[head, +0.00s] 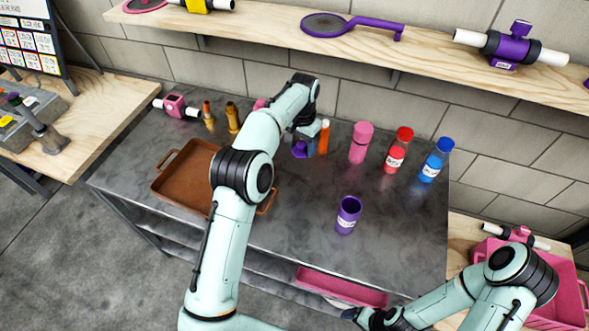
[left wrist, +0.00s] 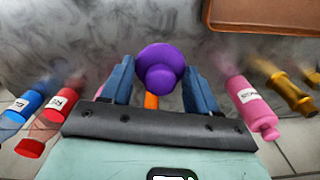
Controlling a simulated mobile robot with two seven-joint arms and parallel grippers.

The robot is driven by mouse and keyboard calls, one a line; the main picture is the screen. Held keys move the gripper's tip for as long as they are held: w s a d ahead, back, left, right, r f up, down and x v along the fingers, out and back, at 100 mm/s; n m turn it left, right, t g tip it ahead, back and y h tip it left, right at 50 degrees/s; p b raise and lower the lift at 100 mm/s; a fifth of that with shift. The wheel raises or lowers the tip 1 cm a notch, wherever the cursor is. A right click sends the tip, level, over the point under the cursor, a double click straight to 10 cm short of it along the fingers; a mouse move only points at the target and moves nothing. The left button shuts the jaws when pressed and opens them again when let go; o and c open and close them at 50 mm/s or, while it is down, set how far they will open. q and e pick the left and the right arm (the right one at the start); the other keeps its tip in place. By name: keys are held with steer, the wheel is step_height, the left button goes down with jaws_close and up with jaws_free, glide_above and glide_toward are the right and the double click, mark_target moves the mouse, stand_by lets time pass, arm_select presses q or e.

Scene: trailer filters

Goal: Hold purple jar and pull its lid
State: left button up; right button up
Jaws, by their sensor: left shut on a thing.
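The purple jar (head: 348,215) stands upright on the grey metal table, its top open and dark inside, with a white label on its side. My left gripper (head: 304,143) is above the table, behind and left of the jar, apart from it. It is shut on the purple lid (head: 299,150). In the left wrist view the round lid (left wrist: 161,70) with its knob sits between the blue fingers. My right gripper (head: 372,319) is low at the bottom edge, in front of the table and away from the jar; its fingers are too unclear to tell.
A brown tray (head: 170,188) lies at left, partly behind my left arm. The table around the purple jar is clear.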

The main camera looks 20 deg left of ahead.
arm_select(q)
step_height(320, 180, down, 15)
steer(key=shift+r, duration=0.2)
stand_by(0.3)
steer(key=shift+f, duration=0.15)
steer(key=o, duration=1.2)
steer(key=shift+c, duration=0.2)
step_height(320, 180, up, 12)
steer(key=shift+r, duration=0.2)
